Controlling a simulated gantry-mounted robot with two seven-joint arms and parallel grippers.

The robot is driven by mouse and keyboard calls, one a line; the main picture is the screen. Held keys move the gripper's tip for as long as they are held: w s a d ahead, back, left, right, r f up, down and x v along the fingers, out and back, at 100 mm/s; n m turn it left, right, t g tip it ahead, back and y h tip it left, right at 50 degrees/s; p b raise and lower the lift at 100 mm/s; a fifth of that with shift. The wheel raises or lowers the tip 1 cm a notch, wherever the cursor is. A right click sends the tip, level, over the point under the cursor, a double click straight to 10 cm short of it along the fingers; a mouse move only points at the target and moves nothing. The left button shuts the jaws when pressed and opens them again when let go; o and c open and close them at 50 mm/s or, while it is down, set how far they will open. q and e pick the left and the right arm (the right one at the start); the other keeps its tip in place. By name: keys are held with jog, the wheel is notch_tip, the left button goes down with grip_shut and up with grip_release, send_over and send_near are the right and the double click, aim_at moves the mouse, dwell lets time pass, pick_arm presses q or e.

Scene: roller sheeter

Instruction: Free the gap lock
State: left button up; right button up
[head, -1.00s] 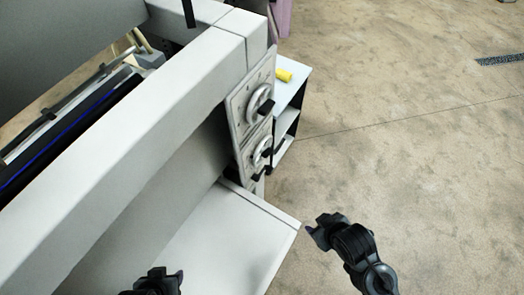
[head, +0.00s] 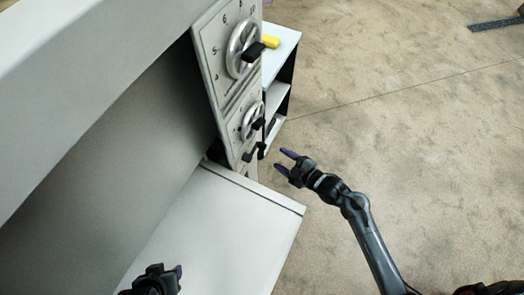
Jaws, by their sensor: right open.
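The sheeter's control panel (head: 218,62) faces right and carries two round handwheels. The upper handwheel (head: 236,48) has a dark knob and a numbered scale around it. The lower handwheel (head: 246,122) also has a dark knob. A small black lever (head: 250,154) sits just below the lower wheel; no readable label shows which part is the gap lock. My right gripper (head: 284,161) is open and empty, its purple-tipped fingers pointing left toward the lever, with a small gap visible between them. My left gripper (head: 165,275) is at the bottom edge, partly cut off, its jaw state unclear.
A white shelf unit (head: 281,45) with a yellow object (head: 270,41) on top stands behind the panel. A flat pale table (head: 215,225) extends below the panel. Bare floor (head: 410,140) lies open to the right.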

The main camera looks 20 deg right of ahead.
aim_at(262, 145)
jog(key=x, duration=1.1)
jog(key=shift+f, duration=0.1)
jog(key=shift+d, duration=0.1)
jog(key=shift+w, duration=0.1)
grip_shut()
